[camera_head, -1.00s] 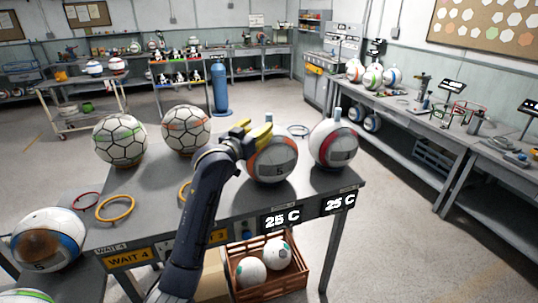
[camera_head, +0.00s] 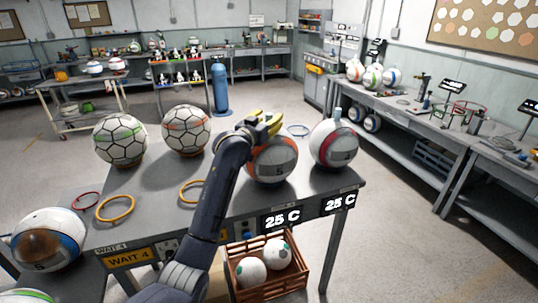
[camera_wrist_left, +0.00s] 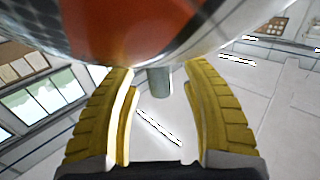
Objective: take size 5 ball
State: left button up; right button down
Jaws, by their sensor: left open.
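A white ball with orange panels (camera_head: 272,160) sits on the grey table, partly hidden by my left gripper (camera_head: 268,122), which is at its top. A "5" on it showed earlier. In the left wrist view the yellow fingers (camera_wrist_left: 158,82) are open, with a short grey stem (camera_wrist_left: 158,79) between their tips. The orange and white ball (camera_wrist_left: 140,25) fills the top of that view. Another ball marked 5, white and blue (camera_head: 48,240), stands at the lower left. A white and red ball (camera_head: 334,146) with a stem on top stands to the right. My right gripper is not in view.
Two white panelled balls, one green-lined (camera_head: 120,139) and one orange-lined (camera_head: 186,130), stand left on the table. Yellow rings (camera_head: 115,209) lie near the front. A brown crate (camera_head: 268,280) with two balls is below. "25 C" signs (camera_head: 281,220) hang on the table's front edge.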

pick_arm(q)
jog(key=shift+w+d, duration=0.1)
jog(key=shift+w, duration=0.1)
jog(key=shift+c, duration=0.3)
grip_shut()
